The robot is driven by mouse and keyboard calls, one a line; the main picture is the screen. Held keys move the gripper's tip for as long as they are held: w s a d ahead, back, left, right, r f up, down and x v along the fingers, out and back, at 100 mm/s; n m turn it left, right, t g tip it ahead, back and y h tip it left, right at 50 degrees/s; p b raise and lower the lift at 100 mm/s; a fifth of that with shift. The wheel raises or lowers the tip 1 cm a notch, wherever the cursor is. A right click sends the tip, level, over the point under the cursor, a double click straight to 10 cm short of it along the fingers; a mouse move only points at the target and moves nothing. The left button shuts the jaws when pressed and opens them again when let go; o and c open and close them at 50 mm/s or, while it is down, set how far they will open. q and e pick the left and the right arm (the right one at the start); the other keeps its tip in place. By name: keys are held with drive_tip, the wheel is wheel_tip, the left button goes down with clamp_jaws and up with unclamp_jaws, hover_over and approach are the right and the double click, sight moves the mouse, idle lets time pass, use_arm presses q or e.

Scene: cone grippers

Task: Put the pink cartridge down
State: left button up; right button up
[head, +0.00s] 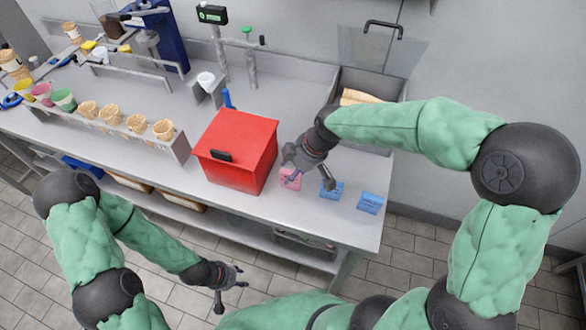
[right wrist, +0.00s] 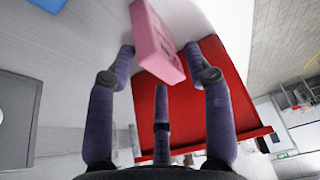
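The pink cartridge (head: 290,180) stands on the counter just right of the red box, at the left of a row with two blue cartridges. My right gripper (head: 309,173) is just above and around it. Its fingers are spread, with one well to the right of the cartridge in the head view. In the right wrist view, the pink cartridge (right wrist: 157,42) shows at the fingertips of my right gripper (right wrist: 161,62); whether any finger touches it is hard to tell. My left gripper (head: 229,284) is open and empty, out in front of the counter.
A red box (head: 237,150) stands close left of the pink cartridge. A blue cartridge (head: 331,190) is close to the right gripper's finger, and another blue cartridge (head: 370,203) is further right. Cups in a rack (head: 137,123) stand at the left.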

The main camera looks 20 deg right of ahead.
drive_tip(key=shift+r, duration=0.25)
drive_tip(key=p+v, duration=0.3)
drive_tip(key=v, duration=0.9)
drive_tip(key=shift+p, duration=0.4)
